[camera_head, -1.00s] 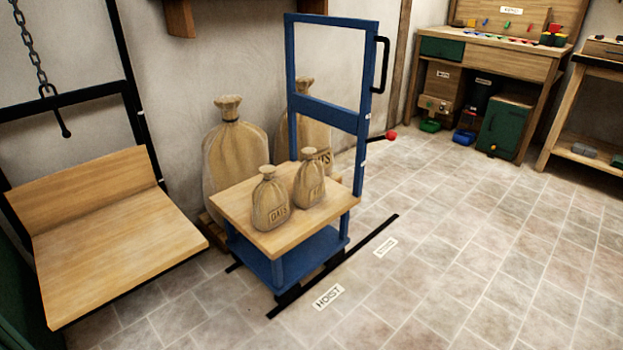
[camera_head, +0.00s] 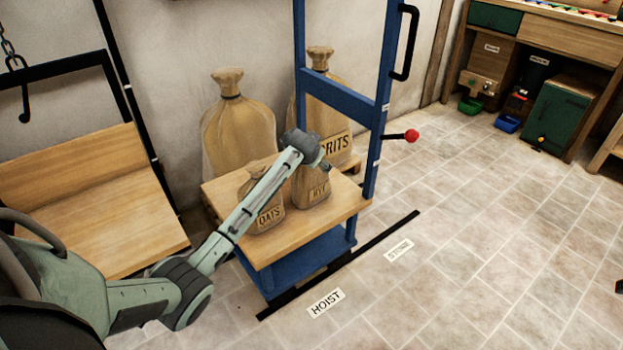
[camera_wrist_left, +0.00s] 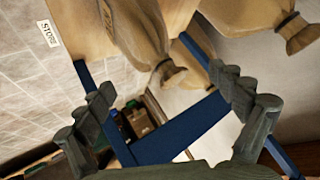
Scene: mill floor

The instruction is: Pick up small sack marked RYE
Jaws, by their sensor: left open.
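The small sack marked RYE (camera_head: 312,190) stands upright on the wooden top of the blue cart (camera_head: 335,205). The small sack marked OATS (camera_head: 268,218) stands to its left, partly behind my left arm. My left gripper (camera_head: 318,155) is at the top of the RYE sack in the head view and hides its neck. In the left wrist view my left gripper (camera_wrist_left: 168,92) is open with nothing clasped. A tied sack neck (camera_wrist_left: 168,72), probably the RYE sack's, shows between the fingers.
A large sack marked GRITS (camera_head: 337,145) and another large sack (camera_head: 236,125) stand behind the cart. The cart's blue upright frame (camera_head: 345,98) rises close by my gripper. A wooden hoist platform (camera_head: 110,215) is at left. The floor at right is clear.

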